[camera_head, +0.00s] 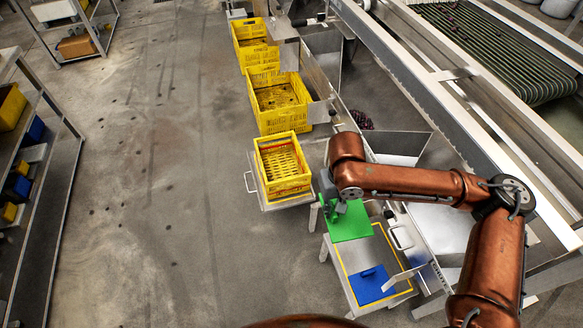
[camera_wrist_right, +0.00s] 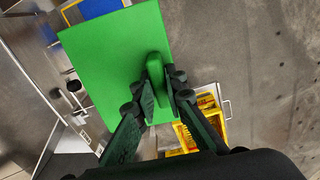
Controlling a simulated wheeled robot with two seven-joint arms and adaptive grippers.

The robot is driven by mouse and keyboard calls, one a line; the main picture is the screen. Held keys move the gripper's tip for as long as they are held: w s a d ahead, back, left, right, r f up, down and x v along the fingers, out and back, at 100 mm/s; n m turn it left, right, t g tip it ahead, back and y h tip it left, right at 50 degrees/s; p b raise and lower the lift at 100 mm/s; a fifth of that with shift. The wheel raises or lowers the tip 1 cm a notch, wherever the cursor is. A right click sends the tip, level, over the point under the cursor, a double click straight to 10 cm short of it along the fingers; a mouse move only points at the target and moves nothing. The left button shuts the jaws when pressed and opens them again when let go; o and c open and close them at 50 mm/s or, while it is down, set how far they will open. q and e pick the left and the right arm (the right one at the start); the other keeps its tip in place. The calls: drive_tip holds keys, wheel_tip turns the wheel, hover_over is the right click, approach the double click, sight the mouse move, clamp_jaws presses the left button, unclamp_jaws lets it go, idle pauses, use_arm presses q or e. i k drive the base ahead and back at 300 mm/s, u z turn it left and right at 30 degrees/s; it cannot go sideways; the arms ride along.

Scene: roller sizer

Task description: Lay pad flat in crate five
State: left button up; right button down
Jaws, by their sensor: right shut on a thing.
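My right gripper (camera_head: 340,204) is shut on the raised tab of a flat green pad (camera_head: 350,224). In the right wrist view the fingers (camera_wrist_right: 158,85) pinch the tab, and the pad (camera_wrist_right: 105,65) spreads out beyond them. The pad is in the air between the nearest yellow crate (camera_head: 289,187) and a yellow-edged tray (camera_head: 341,263). The nearest crate is open, stands on a small shelf with a handle, and shows a slatted floor and a red line inside. It also shows in the wrist view (camera_wrist_right: 184,138), partly hidden by the fingers. No crate number is legible. My left gripper is out of view.
A blue pad (camera_head: 371,283) lies in the tray. Two more yellow crates (camera_head: 284,121) (camera_head: 239,46) stand farther back along the metal machine (camera_head: 420,98). A shelf rack (camera_head: 66,180) stands at left. The floor between is clear.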

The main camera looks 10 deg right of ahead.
sight(282, 171)
drive_tip(key=u, duration=0.15)
drive_tip(key=i, duration=1.1)
drive_tip(key=u, duration=0.45)
